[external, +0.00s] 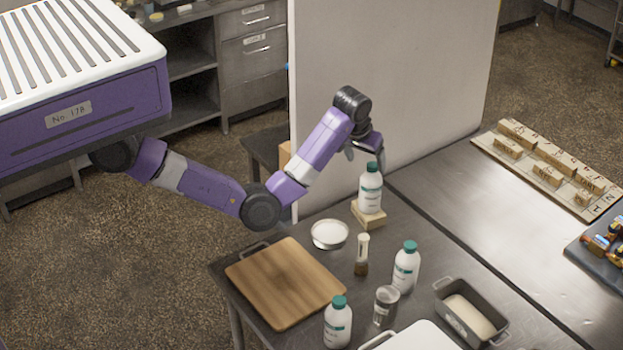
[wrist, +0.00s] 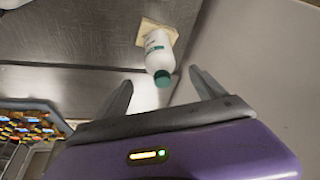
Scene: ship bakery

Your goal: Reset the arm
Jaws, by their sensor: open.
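My purple arm reaches from the upper left over the metal table in the external view. My gripper (external: 366,160) points down at the back of the table, just above and behind a white bottle with a teal cap (external: 370,190). That bottle stands upright on a small wooden block (external: 368,216). In the wrist view my gripper (wrist: 163,88) has its two fingers spread apart with nothing between them. The same bottle (wrist: 158,48) shows just beyond the fingertips, its cap toward the gripper. I cannot tell the exact gap between fingers and bottle.
Two more white bottles (external: 405,266) (external: 338,323), a wooden board (external: 284,283), a round white dish (external: 329,234), a small shaker (external: 362,255), a metal cup (external: 386,305) and a loaf tin (external: 471,312) stand on the table. A tall pale panel (external: 390,90) rises behind my gripper.

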